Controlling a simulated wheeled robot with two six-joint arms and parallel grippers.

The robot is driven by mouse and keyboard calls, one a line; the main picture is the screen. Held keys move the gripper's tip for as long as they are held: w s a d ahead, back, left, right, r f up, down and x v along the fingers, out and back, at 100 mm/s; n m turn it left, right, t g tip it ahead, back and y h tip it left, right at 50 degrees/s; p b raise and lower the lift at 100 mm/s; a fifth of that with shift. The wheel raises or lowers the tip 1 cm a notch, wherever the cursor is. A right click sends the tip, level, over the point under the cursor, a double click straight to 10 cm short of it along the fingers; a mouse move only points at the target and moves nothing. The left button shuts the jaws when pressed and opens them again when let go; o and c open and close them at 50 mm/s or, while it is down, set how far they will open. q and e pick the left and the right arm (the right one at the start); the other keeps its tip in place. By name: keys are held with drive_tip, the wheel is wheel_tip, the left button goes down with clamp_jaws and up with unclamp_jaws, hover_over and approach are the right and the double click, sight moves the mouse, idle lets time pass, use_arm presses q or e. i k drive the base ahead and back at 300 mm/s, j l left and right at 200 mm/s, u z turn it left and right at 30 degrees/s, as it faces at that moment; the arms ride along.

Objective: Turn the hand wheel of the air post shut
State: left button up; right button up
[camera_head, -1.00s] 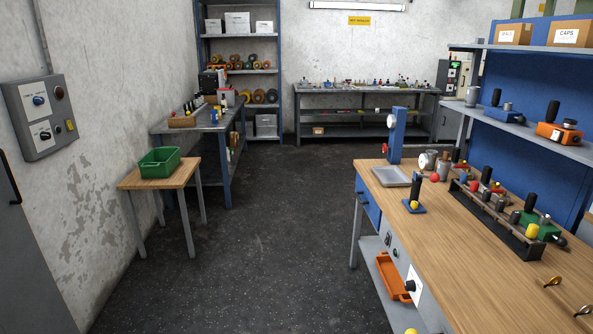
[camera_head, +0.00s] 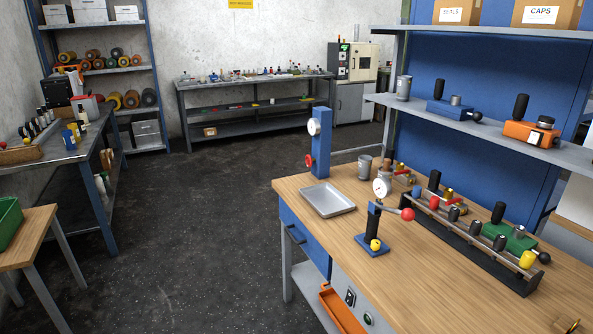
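The air post (camera_head: 321,150) is a blue upright column at the far left corner of the wooden workbench (camera_head: 455,290). A round white gauge (camera_head: 313,127) sits on its upper left side. A small red hand wheel (camera_head: 309,160) sticks out low on the same side, seen nearly edge-on. I cannot tell from here how far the wheel is turned. Neither of my grippers is in view.
A grey tray (camera_head: 327,200) lies in front of the post. A dark rack (camera_head: 478,243) of tools fills the bench middle. An orange bin (camera_head: 340,312) is below. The floor (camera_head: 190,230) left of the bench is clear.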

sight(309, 161)
drive_tip(key=i+j+u, duration=0.3)
drive_tip(key=i+u, duration=0.55)
drive_tip(key=i, duration=1.05)
drive_tip(key=i+j+z, duration=0.1)
drive_tip(key=i, duration=0.75)
drive_tip(key=i+z, duration=0.1)
drive_tip(key=i, duration=0.7)
drive_tip(key=i+j+z, duration=0.1)
drive_tip(key=i, duration=0.75)
drive_tip(key=i+l+z, duration=0.1)
drive_tip(key=i+z, duration=0.3)
drive_tip(key=i, duration=0.5)
drive_tip(key=i+j+z, duration=0.15)
drive_tip(key=i+z, duration=0.3)
drive_tip(key=i, duration=0.4)
drive_tip(key=i+z, duration=0.3)
drive_tip(key=i, duration=0.15)
drive_tip(key=i+j+z, duration=0.25)
drive_tip(key=i, duration=0.15)
drive_tip(key=i+j+z, duration=0.3)
drive_tip(key=i, duration=0.15)
drive_tip(key=l+z, duration=0.1)
drive_tip(key=z, duration=3.55)
